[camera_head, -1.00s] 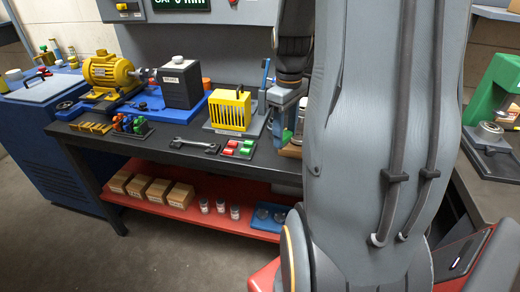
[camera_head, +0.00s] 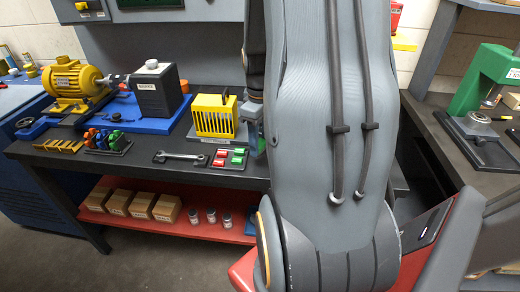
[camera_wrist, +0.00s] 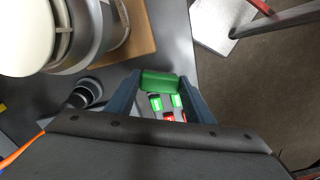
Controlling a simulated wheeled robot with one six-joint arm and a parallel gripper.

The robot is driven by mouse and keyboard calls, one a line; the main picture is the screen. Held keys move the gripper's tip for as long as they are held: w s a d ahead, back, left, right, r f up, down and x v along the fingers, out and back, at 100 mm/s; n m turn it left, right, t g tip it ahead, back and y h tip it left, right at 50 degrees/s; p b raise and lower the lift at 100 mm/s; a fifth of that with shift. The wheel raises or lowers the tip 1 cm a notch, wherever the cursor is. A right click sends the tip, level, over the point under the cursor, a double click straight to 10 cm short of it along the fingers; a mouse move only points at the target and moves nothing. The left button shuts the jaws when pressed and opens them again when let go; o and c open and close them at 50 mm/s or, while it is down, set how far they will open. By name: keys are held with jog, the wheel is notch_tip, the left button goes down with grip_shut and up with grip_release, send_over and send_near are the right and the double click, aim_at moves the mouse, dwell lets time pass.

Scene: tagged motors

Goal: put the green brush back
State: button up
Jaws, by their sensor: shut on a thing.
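A green block (camera_wrist: 158,80), which I take to be the green brush, is held between the two fingers of my gripper (camera_wrist: 160,88) in the wrist view. Below it, partly hidden by my gripper body, is a small tray with green pieces (camera_wrist: 177,100) and red pieces (camera_wrist: 169,116). In the head view this dark tray (camera_head: 229,168) lies near the bench's front edge, with red pieces on its left and green pieces on its right. The held block appears above the tray.
On the bench (camera_head: 190,171) a wrench (camera_head: 180,157) lies left of the tray and a yellow slotted box (camera_head: 215,116) stands behind it. A holder with coloured tools (camera_head: 107,141) is farther left. In the wrist view a large round machine part (camera_wrist: 80,30) stands close at upper left.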

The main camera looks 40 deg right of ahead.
aim_at(260, 144)
jog(key=shift+f, duration=1.85)
jog(key=shift+f, duration=0.1)
jog(key=o, duration=1)
notch_tip(260, 144, up, 12)
jog(key=shift+r+b, duration=0.15)
jog(key=shift+b, duration=0.65)
jog(key=a+f+m, duration=0.1)
jog(key=a+f, duration=0.1)
jog(key=a, duration=0.6)
jog(key=s+a+f+m, duration=0.1)
jog(key=a+f, duration=0.1)
jog(key=a, duration=0.6)
jog(key=s+a+f+m+t, duration=0.1)
jog(key=a+f, duration=0.1)
jog(key=a, duration=0.6)
jog(key=shift+s+a+f+m, duration=0.1)
jog(key=shift+s+a+m, duration=0.1)
jog(key=shift+m, duration=0.1)
